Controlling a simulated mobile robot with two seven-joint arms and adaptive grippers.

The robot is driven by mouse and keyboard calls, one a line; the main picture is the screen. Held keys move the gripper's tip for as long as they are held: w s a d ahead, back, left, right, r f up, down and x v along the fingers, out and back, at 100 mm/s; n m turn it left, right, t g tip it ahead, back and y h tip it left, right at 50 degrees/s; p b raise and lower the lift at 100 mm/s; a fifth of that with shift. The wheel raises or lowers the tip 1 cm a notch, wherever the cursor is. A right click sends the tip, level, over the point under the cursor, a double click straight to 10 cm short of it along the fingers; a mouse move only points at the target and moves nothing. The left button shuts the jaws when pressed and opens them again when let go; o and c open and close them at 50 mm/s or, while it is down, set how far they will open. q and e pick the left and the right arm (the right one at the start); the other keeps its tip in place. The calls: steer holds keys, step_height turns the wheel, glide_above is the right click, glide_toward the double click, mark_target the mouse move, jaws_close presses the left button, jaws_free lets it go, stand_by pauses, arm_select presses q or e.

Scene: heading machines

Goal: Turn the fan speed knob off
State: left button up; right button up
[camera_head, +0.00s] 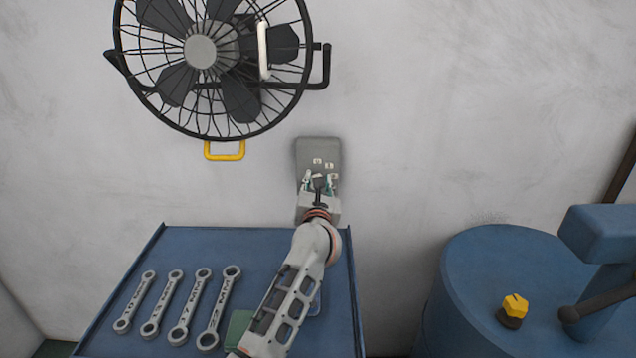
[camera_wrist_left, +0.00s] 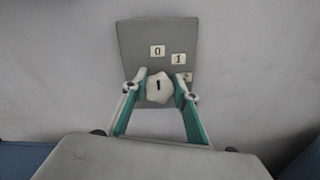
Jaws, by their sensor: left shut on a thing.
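The fan speed knob (camera_wrist_left: 159,87) is pale and faceted, with a short dark mark standing nearly upright on its face. It sits on a grey wall plate (camera_wrist_left: 135,38) with white labels "0" and "1" above it; a third label at the right is partly hidden by a finger. In the head view the plate (camera_head: 318,150) is on the wall below the fan (camera_head: 201,52). My left gripper (camera_wrist_left: 160,92) is shut on the knob, with one finger on each side. The left gripper (camera_head: 319,183) hides most of the knob in the head view. My right gripper is out of view.
A blue table (camera_head: 190,245) below holds several wrenches (camera_head: 190,307); a green item (camera_head: 238,327) there is partly hidden by my arm. A blue machine (camera_head: 480,265) with a yellow knob (camera_head: 515,304) stands at the right. The wall between is clear.

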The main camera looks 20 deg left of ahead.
arm_select(q)
steer(key=o, duration=1.1)
steer(key=shift+s, duration=0.1)
steer(key=v, duration=1.2)
